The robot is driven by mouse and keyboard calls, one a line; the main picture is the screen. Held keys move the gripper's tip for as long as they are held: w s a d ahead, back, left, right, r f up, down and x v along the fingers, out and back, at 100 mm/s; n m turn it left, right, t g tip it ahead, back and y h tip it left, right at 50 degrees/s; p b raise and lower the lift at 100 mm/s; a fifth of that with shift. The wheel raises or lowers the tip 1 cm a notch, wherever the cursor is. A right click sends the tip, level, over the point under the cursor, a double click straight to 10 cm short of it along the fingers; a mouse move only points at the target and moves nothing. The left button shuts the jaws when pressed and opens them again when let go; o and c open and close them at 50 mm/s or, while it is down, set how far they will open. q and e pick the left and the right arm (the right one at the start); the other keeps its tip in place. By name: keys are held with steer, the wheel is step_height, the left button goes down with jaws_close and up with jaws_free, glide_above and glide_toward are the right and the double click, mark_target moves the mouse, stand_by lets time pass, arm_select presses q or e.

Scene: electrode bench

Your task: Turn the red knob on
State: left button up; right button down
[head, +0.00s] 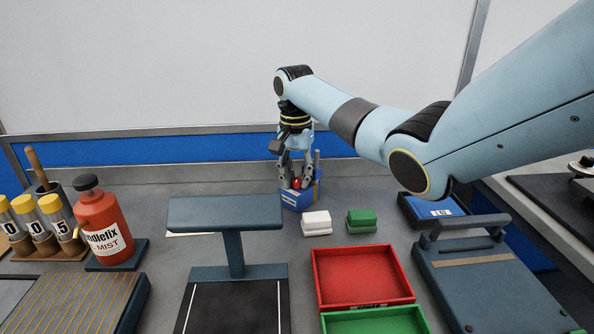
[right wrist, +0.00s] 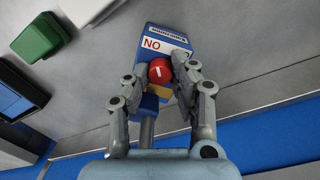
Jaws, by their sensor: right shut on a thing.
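The red knob (right wrist: 160,70) is round with a white mark and sits on a small blue and white box with the word "NO" (right wrist: 172,45) in the right wrist view. In the head view the box (head: 297,200) stands at the back of the bench, with the knob (head: 296,183) partly hidden by the fingers. My right gripper (head: 296,180) points down at the box from above. In the right wrist view its fingers (right wrist: 160,75) close in on both sides of the knob and are shut on it. My left gripper is not in view.
A white block (head: 317,222) and a green block (head: 362,220) lie in front of the box. A red tray (head: 318,283), a dark stand (head: 233,250) and a red bottle (head: 103,228) are nearer. The back wall (head: 220,150) is close behind the box.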

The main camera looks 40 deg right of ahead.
mark_target(296, 179)
steer(key=c, duration=1.1)
jaws_free()
step_height(296, 179, up, 12)
steer(key=shift+w, duration=0.15)
